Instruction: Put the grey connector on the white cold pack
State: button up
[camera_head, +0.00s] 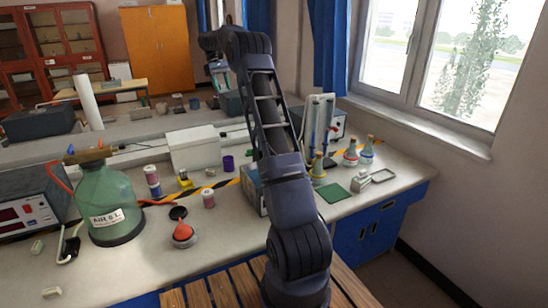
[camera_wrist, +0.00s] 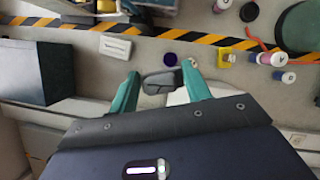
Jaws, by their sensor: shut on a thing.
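My gripper (camera_wrist: 160,88) is shut on the grey connector (camera_wrist: 158,82), which sits between its teal fingertips in the wrist view. In the head view my gripper (camera_head: 218,72) is far off at the end of my outstretched arm, and the connector is too small there to make out. A flat white slab with ridges (camera_wrist: 115,47), which looks like the cold pack, lies on the bench near the striped tape in the wrist view. It is apart from the connector. In the head view I cannot make it out; my arm may hide it.
A white box (camera_head: 195,150) stands beside a purple cup (camera_head: 228,163). A big green bottle (camera_head: 115,205), small bottles and flasks (camera_head: 351,154) crowd the front bench. A dark box (camera_wrist: 42,70) stands left in the wrist view. A green mat (camera_head: 333,192) lies right.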

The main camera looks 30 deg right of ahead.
jog(key=s+d+m+y, duration=0.1)
jog(key=s+d+m, duration=0.1)
jog(key=d, duration=1.1)
jog(key=s+d+m, duration=0.1)
jog(key=d+m, duration=0.1)
jog(key=d, duration=1)
jog(key=f, duration=3.8)
jog(key=shift+s+f, duration=0.15)
jog(key=shift+s, duration=0.05)
jog(key=o, duration=0.9)
jog(key=shift+f, duration=0.15)
jog(key=shift+o, duration=0.2)
